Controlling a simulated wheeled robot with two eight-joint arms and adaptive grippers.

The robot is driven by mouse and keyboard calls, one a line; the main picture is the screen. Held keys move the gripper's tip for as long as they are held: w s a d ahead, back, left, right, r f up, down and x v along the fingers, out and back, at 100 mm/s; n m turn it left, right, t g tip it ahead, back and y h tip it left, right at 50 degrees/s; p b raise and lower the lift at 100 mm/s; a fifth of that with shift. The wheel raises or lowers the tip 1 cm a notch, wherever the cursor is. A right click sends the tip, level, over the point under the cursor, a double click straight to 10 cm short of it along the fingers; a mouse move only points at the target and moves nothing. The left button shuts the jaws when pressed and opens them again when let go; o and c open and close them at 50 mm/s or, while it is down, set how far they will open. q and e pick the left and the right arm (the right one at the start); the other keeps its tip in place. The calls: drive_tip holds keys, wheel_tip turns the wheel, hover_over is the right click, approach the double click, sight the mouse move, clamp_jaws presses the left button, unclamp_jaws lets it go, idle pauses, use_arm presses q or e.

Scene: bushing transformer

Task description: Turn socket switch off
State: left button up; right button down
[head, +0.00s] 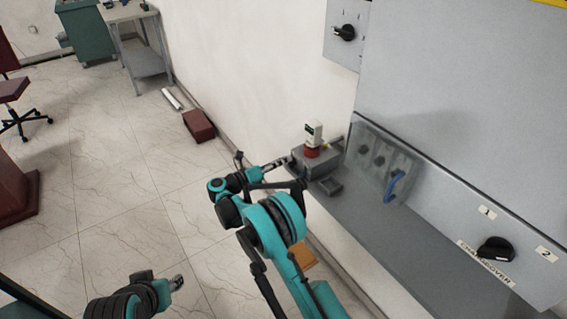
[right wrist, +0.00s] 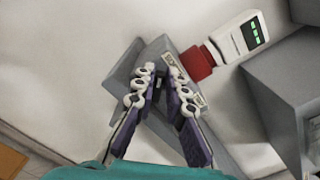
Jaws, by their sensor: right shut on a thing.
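The socket (head: 318,165) is a grey box on the wall with a red plug (head: 312,150) in it. In the right wrist view, the grey socket (right wrist: 122,75) sits behind my fingers, with the red plug (right wrist: 196,64) to their right. My right gripper (head: 286,161) reaches the socket's left side. In the right wrist view, its two fingers (right wrist: 161,76) are shut on the small socket switch, which they mostly hide. The switch's position cannot be made out. My left gripper (head: 176,283) is low at the left, away from the socket, and its jaws are unclear.
A white device with a green display (head: 314,132) stands on the plug. A grey cabinet (head: 440,80) with a changeover knob (head: 496,249) and a blue handle (head: 394,186) fills the right. A red box (head: 198,126) lies by the wall.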

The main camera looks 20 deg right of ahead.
drive_tip(key=shift+w+a+f+n+b, duration=0.1)
drive_tip(key=shift+f+n+b, duration=0.15)
drive_tip(key=shift+n, duration=1.4)
drive_tip(key=shift+w+d+f+n+b, duration=0.1)
drive_tip(key=shift+f+n+b, duration=0.2)
drive_tip(key=shift+n, duration=1.3)
drive_tip(key=shift+w+a+f+n+b, duration=0.1)
drive_tip(key=shift+f+n+b, duration=0.15)
drive_tip(key=shift+n, duration=1.4)
drive_tip(key=c, duration=1.6)
unclamp_jaws()
drive_tip(key=shift+o, duration=0.2)
drive_tip(key=v, duration=1.2)
drive_tip(key=shift+r, duration=0.1)
